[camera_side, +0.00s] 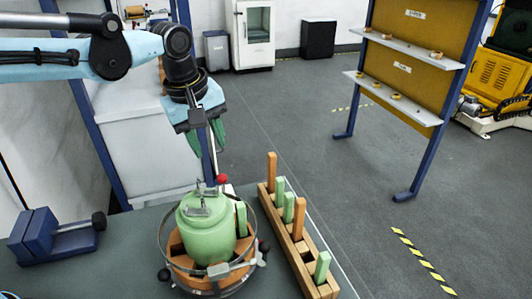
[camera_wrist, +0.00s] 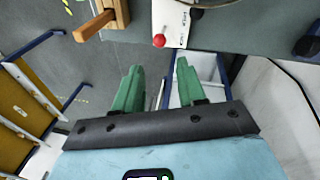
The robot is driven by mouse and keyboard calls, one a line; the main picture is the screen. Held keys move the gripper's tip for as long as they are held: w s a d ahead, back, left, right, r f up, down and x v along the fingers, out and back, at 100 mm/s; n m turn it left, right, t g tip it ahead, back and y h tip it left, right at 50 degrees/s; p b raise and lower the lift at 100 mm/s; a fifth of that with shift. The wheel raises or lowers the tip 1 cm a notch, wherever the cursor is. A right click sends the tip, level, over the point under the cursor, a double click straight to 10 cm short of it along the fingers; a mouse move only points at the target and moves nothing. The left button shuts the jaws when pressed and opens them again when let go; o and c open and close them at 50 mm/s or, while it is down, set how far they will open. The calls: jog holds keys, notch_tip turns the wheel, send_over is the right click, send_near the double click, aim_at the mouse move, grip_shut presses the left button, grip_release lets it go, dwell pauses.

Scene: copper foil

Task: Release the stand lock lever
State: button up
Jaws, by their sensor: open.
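The lever's red ball knob (camera_side: 222,178) shows at the back right of the round stand (camera_side: 219,270), beside a white plate. In the wrist view the red knob (camera_wrist: 159,41) lies beyond my fingertips, near the middle of the gap, next to the white labelled plate (camera_wrist: 174,22). My gripper (camera_side: 212,143) is above and behind the knob, apart from it. Its two green fingers (camera_wrist: 160,68) are spread with nothing held between them. A green pot (camera_side: 206,232) sits inside the stand's ring. The lever's pivot cannot be made out.
A wooden rack (camera_side: 289,237) with orange and green upright pieces stands right of the stand. A dark blue vise-like block (camera_side: 52,236) is at the bench's left. A white cabinet (camera_side: 133,130) and blue posts stand behind.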

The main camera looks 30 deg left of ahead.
jog(key=a+n+h, duration=0.1)
jog(key=a, duration=0.1)
jog(key=a+f+n+g+h, duration=0.1)
jog(key=a+n, duration=0.1)
jog(key=a+f+n+h, duration=0.1)
jog(key=a, duration=0.1)
jog(key=shift+a+n+g, duration=0.3)
jog(key=shift+a, duration=0.1)
grip_shut()
jog(key=a+n+h, duration=0.4)
jog(key=a+h, duration=0.1)
jog(key=a, duration=0.2)
send_near(223, 188)
notch_tip(223, 188, down, 2)
jog(key=a, duration=0.1)
jog(key=shift+d+f+t, duration=0.2)
jog(key=shift+d+t, duration=0.2)
jog(key=shift+d, duration=0.8)
jog(key=shift+w+d+f, duration=0.1)
jog(key=shift+d, duration=0.55)
jog(key=shift+d+y, duration=0.15)
jog(key=shift+y, duration=0.25)
